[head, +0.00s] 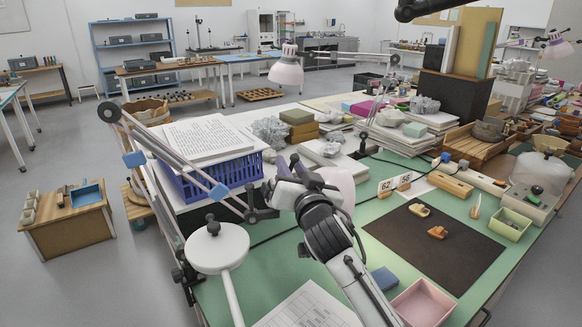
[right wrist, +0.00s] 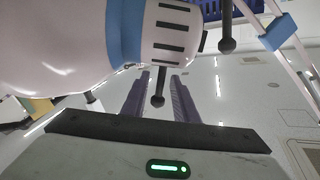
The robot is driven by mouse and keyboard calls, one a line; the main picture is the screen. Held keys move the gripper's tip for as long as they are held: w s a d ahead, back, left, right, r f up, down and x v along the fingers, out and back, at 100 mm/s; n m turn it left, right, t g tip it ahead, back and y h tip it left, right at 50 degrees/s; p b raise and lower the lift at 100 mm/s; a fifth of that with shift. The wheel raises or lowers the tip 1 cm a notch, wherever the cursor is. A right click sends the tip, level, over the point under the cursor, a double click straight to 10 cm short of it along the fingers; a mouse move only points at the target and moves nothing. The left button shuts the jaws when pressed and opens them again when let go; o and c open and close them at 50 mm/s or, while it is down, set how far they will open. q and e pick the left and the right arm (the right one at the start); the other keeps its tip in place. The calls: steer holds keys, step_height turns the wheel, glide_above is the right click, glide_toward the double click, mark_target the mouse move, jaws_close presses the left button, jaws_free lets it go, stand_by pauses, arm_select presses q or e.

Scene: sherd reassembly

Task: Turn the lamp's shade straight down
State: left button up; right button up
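The lamp's pinkish-white shade (head: 340,184) is in the head view, partly hidden behind my right gripper (head: 286,170). The jointed lamp arm (head: 172,155) reaches it from the left. In the right wrist view the shade (right wrist: 65,45) fills the upper left. It has a blue band and a slotted neck (right wrist: 172,30), and lies tilted; its opening is hidden. A dark knobbed stem (right wrist: 158,98) sticks out from the neck. In that view my right gripper's two fingers (right wrist: 158,95) stand apart, with the stem's end seen between them; contact is unclear. My left gripper is not in view.
A blue crate with papers (head: 215,175) stands left of the shade. A white round disc (head: 217,247) is at front left. A dark mat with small orange sherds (head: 430,245), a pink tray (head: 422,303) and a green box (head: 510,223) lie at right. Another pink lamp (head: 287,70) is behind.

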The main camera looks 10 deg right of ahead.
jaws_close()
stand_by(1.4)
